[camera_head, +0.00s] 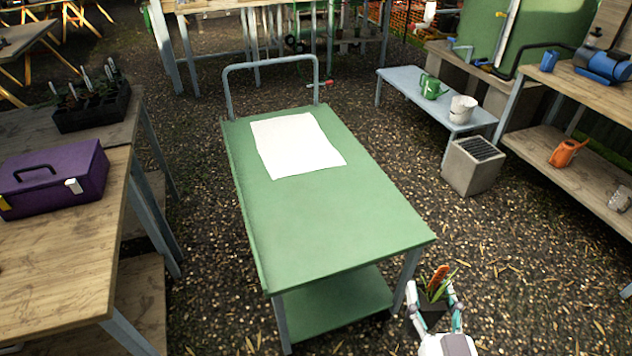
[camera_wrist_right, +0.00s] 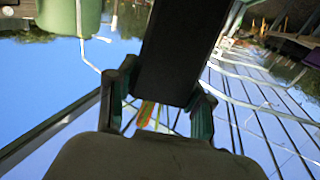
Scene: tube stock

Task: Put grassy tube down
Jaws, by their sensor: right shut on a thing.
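My right gripper (camera_head: 432,298) is at the bottom of the head view, just right of the near right corner of the green trolley (camera_head: 340,225). It is shut on a black plant tube (camera_head: 430,322) with narrow green leaves and an orange part (camera_head: 439,279) on top. The tube (camera_wrist_right: 172,55) also shows in the right wrist view as a dark block between the two fingers (camera_wrist_right: 160,98). The tube is off the trolley top. A white sheet (camera_head: 295,143) lies flat on the far half of that top. My left gripper is not in view.
The trolley top's near half is bare. A bench at left holds a purple toolbox (camera_head: 52,178) and a black tray of plant tubes (camera_head: 92,103). A grey bench (camera_head: 410,82) with a green watering can (camera_head: 432,87) stands at the back right. Gravel ground lies between.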

